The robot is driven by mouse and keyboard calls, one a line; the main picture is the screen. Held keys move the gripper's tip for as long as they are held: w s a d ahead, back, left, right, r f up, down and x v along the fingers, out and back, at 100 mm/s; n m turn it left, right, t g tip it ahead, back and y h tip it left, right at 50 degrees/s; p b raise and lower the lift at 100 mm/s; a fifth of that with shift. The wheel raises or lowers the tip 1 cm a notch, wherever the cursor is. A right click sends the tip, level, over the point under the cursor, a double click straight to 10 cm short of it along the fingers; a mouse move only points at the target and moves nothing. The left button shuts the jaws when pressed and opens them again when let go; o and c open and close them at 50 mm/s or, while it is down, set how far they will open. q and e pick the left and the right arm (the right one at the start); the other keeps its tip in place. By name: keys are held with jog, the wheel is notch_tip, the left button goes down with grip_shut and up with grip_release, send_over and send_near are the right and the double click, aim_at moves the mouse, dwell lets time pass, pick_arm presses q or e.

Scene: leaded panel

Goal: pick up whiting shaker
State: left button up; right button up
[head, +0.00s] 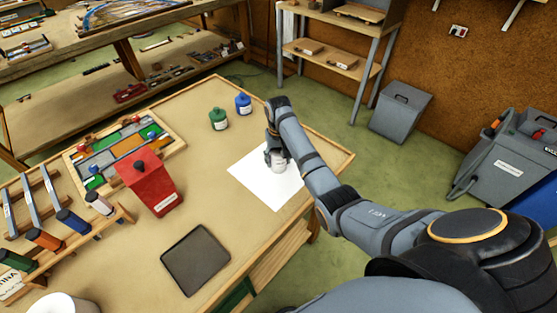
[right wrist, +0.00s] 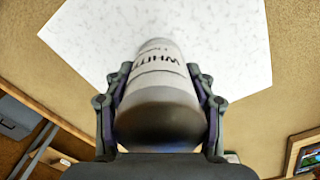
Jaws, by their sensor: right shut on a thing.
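The whiting shaker (head: 276,159) is a pale grey-white cylinder over the white paper sheet (head: 262,187) on the workbench. In the right wrist view the shaker (right wrist: 158,85) fills the middle, with dark lettering starting "WHIT" on its side. My right gripper (head: 276,145) has its fingers on both sides of the shaker and is shut on it. I cannot tell whether the shaker's base touches the paper. My left gripper is not in view.
A green bottle (head: 218,119) and a blue bottle (head: 243,104) stand behind the paper. A red container (head: 153,186), a leaded panel (head: 124,146) and a dark square tray (head: 195,260) lie to the left. The bench between tray and paper is clear.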

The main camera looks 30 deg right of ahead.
jog(key=w+a+r+b, duration=0.1)
jog(key=a+r, duration=0.3)
jog(key=r, duration=0.3)
jog(key=shift+w+r, duration=0.15)
jog(key=shift+w, duration=0.05)
jog(key=w+a+r, duration=0.1)
jog(key=a, duration=0.2)
jog(key=w+a+r, duration=0.1)
jog(key=a+r, duration=0.1)
jog(key=a, duration=0.1)
jog(key=w+a+r, duration=0.1)
jog(key=a+r, duration=0.1)
jog(key=a, duration=0.1)
jog(key=shift+a+b, duration=0.15)
jog(key=shift+b, duration=0.2)
jog(key=shift+a, duration=0.1)
